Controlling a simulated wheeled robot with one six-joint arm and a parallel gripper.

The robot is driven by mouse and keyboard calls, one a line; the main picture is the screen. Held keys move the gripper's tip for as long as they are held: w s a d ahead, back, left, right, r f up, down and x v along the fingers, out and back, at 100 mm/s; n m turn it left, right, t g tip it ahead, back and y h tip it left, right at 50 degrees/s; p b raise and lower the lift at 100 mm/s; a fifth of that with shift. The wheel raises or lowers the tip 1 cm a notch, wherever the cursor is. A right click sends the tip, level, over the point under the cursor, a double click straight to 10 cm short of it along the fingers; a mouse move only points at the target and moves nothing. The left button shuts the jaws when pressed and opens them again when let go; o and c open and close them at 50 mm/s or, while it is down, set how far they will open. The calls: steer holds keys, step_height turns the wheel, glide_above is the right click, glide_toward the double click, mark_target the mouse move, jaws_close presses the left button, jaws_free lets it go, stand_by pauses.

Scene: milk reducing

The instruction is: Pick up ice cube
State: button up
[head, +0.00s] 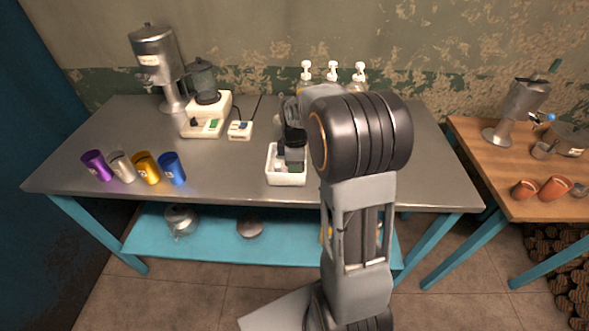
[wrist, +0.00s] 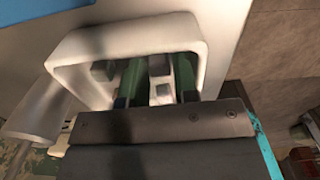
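A white open container (head: 285,179) stands on the metal table in the head view. Its rim (wrist: 135,42) fills the upper wrist view. My gripper (head: 293,165) points down into it, and its dark body hides part of the inside. In the wrist view my gripper's fingers (wrist: 157,88) are inside the container, set apart. A small pale piece, seemingly an ice cube (wrist: 160,92), shows between them. I cannot tell whether the fingers touch it. Dark and green parts around it are hard to make out.
Purple, silver, gold and blue cups (head: 172,169) stand at the table's left. A blender (head: 205,105) and a drink mixer (head: 160,70) stand behind. Pump bottles (head: 306,78) are at the wall. A wooden table (head: 485,150) stands right. Metal surface right of my arm is clear.

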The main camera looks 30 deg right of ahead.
steer(key=shift+f, duration=0.2)
steer(key=shift+c, duration=0.2)
jaws_close()
steer(key=shift+r, duration=0.1)
steer(key=shift+r, duration=0.65)
steer(key=s+d+r, duration=0.1)
steer(key=s+r, duration=1)
steer(key=s, duration=0.3)
steer(key=shift+d+r, duration=0.25)
